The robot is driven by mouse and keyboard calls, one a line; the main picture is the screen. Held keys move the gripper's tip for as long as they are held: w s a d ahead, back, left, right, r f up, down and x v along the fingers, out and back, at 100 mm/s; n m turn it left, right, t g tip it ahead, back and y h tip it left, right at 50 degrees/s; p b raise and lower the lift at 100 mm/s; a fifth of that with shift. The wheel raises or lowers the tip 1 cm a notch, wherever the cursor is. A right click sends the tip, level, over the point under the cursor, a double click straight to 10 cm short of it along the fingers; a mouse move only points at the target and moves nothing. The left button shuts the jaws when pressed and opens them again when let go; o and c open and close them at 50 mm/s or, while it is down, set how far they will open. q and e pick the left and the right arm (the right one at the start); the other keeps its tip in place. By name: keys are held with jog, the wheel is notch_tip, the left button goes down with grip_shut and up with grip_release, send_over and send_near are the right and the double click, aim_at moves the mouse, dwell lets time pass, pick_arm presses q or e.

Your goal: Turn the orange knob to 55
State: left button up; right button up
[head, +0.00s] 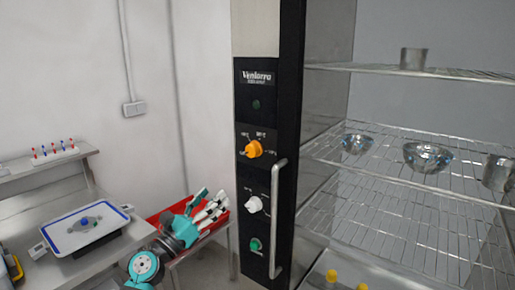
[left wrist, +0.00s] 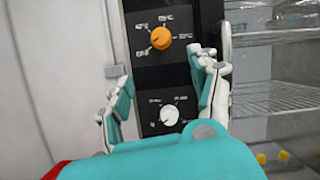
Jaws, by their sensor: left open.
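The orange knob (head: 253,149) sits on the black control panel (head: 244,205) of the oven, below the brand label and above a white knob (head: 252,204). The left wrist view shows the orange knob (left wrist: 160,39) in the upper middle, with printed dial marks around it too small to read. My left gripper (head: 209,205) is open and empty, to the left of the panel and lower than the orange knob. In the left wrist view its fingers (left wrist: 163,84) spread on either side of the panel, below the orange knob. My right gripper is in neither view.
A vertical metal handle (head: 276,218) stands out just right of the knobs. A green knob (head: 255,244) is lowest. A red tray (head: 222,214) lies behind my left gripper; a bench with a white tray (head: 65,241) is at left.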

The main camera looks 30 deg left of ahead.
pick_arm(q)
jog(key=p, duration=0.3)
send_near(250, 154)
jog(key=p+x, duration=0.2)
jog(key=x, duration=0.6)
jog(key=shift+r, duration=0.25)
jog(key=shift+w+p, duration=0.3)
jog(key=shift+w, duration=0.25)
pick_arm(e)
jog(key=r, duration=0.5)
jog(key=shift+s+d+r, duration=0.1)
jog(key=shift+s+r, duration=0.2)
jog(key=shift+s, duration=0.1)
